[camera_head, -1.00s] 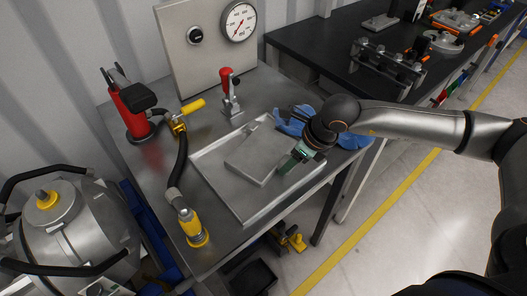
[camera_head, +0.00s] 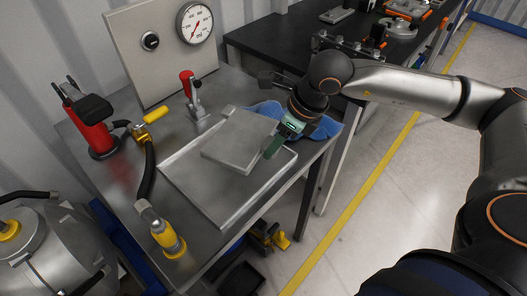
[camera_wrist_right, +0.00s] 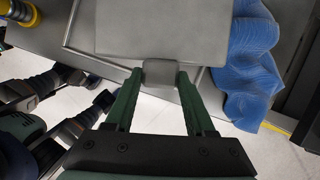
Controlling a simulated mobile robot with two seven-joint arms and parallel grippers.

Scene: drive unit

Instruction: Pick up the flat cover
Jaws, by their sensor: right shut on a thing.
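The flat cover (camera_head: 238,140) is a grey rectangular plate with a small tab at its edge. It is over the shallow metal tray (camera_head: 205,198) on the steel table and seems raised a little above it; the exact gap is hard to judge. My right gripper (camera_head: 275,146) is at the cover's right edge. In the right wrist view the green fingers (camera_wrist_right: 160,76) are closed on the tab of the cover (camera_wrist_right: 160,30), one on each side. My left gripper is not in view.
A blue cloth (camera_head: 322,128) lies beside the cover, close to my right gripper. A red-handled clamp (camera_head: 194,98), a gauge panel (camera_head: 150,50) and a red pump (camera_head: 92,120) stand behind. A yellow-ended hose (camera_head: 165,235) lies left of the tray.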

